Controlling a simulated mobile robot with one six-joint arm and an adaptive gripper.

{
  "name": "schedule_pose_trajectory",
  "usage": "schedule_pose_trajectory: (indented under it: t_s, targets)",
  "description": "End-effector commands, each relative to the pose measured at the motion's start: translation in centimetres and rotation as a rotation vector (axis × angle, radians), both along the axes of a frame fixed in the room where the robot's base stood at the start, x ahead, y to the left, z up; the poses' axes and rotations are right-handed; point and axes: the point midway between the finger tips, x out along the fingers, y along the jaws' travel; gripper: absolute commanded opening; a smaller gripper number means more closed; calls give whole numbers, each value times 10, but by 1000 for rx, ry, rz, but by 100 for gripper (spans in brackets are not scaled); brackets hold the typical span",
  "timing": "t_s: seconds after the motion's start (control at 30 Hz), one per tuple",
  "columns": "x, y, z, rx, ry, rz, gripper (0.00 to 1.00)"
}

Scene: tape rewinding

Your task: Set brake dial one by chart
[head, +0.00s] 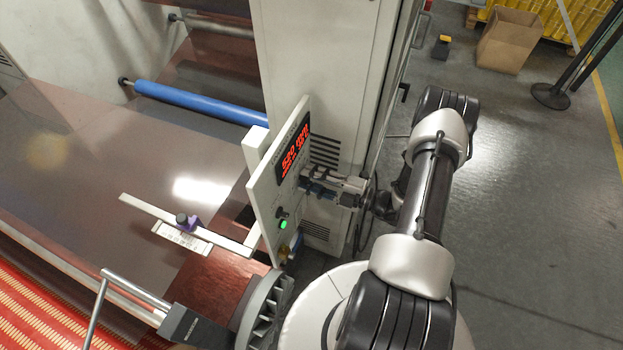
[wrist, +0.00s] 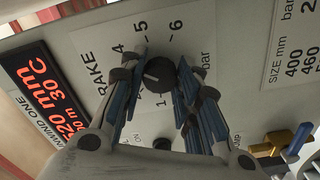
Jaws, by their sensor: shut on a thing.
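The brake dial (wrist: 161,74) is a round black knob on the pale control panel (wrist: 225,50), with a small white mark on its left side. Its scale shows 4, 5 and 6 above and 1 below; fingers hide part of it. My gripper (wrist: 160,80) is shut on the dial, one blue-padded finger on each side. The chart (wrist: 292,55) at the right edge is cut off, showing SIZE mm, 400 and 460. The red display (wrist: 42,98) reads 520 mm and 30 °C. In the head view my gripper (head: 314,187) is at the panel (head: 268,190), hiding the dial.
A green-lit button (head: 283,224) sits low on the panel. A brass valve with a blue handle (wrist: 285,145) is right of my fingers in the wrist view. A blue roller (head: 200,103) and a machine cabinet (head: 320,70) stand behind. Floor at right is mostly clear.

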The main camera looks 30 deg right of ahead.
Motion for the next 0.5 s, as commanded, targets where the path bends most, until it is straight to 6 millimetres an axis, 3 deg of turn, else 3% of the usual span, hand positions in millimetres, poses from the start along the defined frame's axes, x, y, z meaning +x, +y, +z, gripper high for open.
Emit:
schedule_pose_trajectory:
  t_s: [0.5]
  targets:
    - [1, -3, 1, 50, 37, -7, 6]
